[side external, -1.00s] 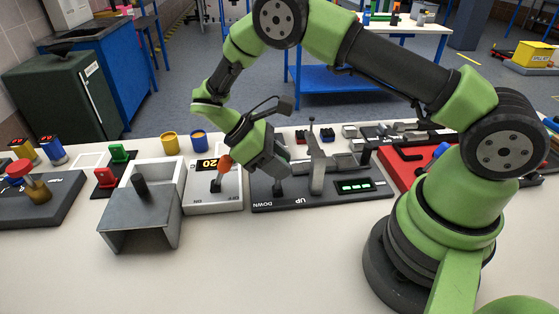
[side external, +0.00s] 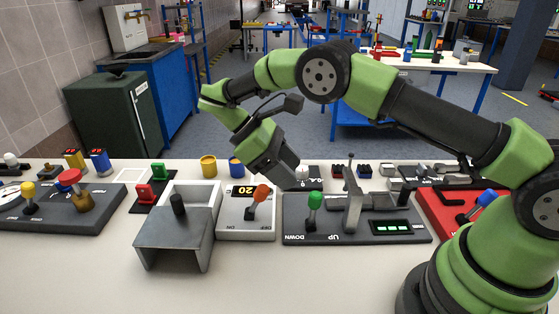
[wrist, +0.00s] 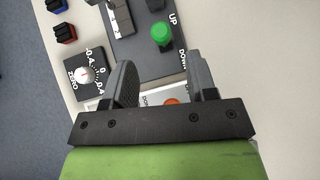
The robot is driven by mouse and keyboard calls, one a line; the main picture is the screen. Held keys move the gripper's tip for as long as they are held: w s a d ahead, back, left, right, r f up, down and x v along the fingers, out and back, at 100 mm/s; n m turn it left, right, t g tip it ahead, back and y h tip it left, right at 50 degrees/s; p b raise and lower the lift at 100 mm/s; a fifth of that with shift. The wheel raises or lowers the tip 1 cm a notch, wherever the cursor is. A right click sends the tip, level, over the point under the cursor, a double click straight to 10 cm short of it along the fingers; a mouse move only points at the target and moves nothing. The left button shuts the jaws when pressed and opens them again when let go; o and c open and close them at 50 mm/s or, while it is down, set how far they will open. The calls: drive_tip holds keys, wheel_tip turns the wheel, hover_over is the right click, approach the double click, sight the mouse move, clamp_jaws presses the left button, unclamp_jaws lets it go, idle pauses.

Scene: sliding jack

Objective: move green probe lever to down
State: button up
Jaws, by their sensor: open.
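The green probe lever (side external: 315,201) stands on a dark panel (side external: 390,239) marked UP and DOWN. In the side view its knob is above the gap between the two labels, and it looks close to upright with a slight lean toward UP. In the wrist view the green knob (wrist: 162,38) is beyond my fingertips, between the labels. My gripper (side external: 290,181) is open, above and left of the green knob and apart from it. In the wrist view my two fingers (wrist: 162,82) are spread with nothing held between them.
An orange-knobbed lever (side external: 262,193) on a white box with a yellow display is just below my gripper. A grey upright clamp (side external: 352,205) stands right of the green knob. A round white-knobbed dial (wrist: 86,75) lies to the left in the wrist view.

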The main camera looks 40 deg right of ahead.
drive_tip(key=shift+v, duration=0.9)
drive_tip(key=shift+a, duration=0.1)
drive_tip(key=c, duration=0.4)
drive_tip(key=d, duration=0.1)
drive_tip(key=d+y, duration=0.1)
drive_tip(key=shift+s+d+r, duration=0.25)
drive_tip(key=shift+d+r, duration=0.05)
drive_tip(key=shift+r, duration=0.1)
clamp_jaws()
drive_tip(key=m+t+y, duration=0.8)
drive_tip(key=m+t, duration=0.1)
drive_tip(key=m, duration=0.2)
approach(314, 211)
drive_tip(key=f, duration=0.3)
drive_tip(key=w+f, duration=0.1)
drive_tip(key=f, duration=0.1)
drive_tip(key=shift+d+f, duration=0.15)
drive_tip(key=shift+f, duration=0.05)
